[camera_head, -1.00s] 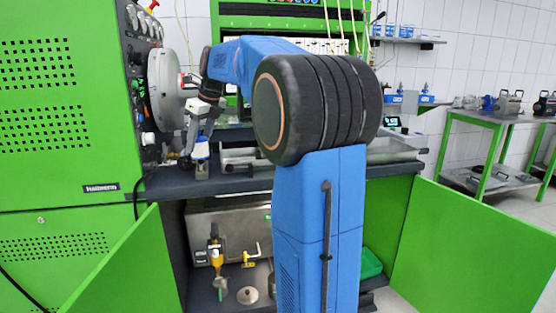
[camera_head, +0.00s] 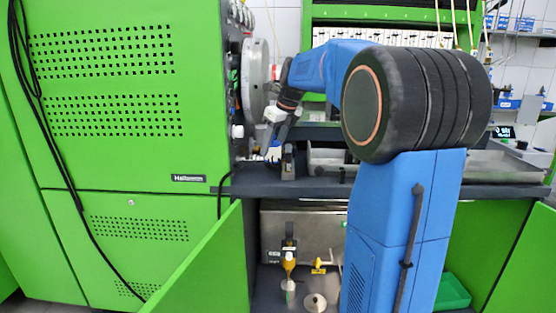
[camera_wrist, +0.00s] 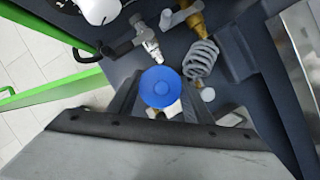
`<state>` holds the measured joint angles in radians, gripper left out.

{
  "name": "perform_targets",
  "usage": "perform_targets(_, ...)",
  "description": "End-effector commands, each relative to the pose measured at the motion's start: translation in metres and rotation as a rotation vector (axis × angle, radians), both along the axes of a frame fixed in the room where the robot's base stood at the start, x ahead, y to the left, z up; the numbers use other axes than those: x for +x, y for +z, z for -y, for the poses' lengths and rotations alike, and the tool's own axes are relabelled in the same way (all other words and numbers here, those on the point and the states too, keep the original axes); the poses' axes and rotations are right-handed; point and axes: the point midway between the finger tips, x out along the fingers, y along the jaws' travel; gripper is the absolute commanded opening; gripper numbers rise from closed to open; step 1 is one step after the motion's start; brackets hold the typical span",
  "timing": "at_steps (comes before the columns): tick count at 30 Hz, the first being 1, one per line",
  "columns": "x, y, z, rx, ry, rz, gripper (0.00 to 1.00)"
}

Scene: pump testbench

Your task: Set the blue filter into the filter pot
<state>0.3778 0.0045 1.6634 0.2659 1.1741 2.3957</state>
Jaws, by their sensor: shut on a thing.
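The blue filter (camera_wrist: 160,87) is seen from above in the wrist view as a round blue cap with a small centre mark. It sits between the fingers of my gripper (camera_wrist: 155,98), which is shut on it. In the head view my gripper (camera_head: 277,138) points down over the left part of the bench top, with the blue filter (camera_head: 273,152) small at its tip. In the open cabinet below stands a yellow part over a pale cup (camera_head: 289,287). I cannot tell for sure whether this cup is the filter pot.
A grey disc (camera_head: 315,302) lies beside the cup on the cabinet floor. A green open door (camera_head: 205,270) stands at the left. A grey coil (camera_wrist: 201,59) and fittings lie close ahead of the filter on the dark bench top. A green bin (camera_head: 453,292) is at the cabinet's right.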

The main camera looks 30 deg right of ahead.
Motion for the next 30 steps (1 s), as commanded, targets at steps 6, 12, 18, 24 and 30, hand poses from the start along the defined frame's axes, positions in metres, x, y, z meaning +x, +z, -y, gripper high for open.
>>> perform_targets(6,0.000,-0.013,0.000,0.000,0.000,0.000,0.21)
perform_targets(12,0.000,-0.039,0.000,-0.001,0.001,-0.001,0.21)
perform_targets(18,0.000,-0.050,0.000,-0.001,0.001,0.001,0.21)
perform_targets(24,0.000,-0.050,0.000,-0.001,0.001,0.001,0.21)
perform_targets(30,0.000,-0.052,0.000,-0.001,0.001,0.001,0.53)
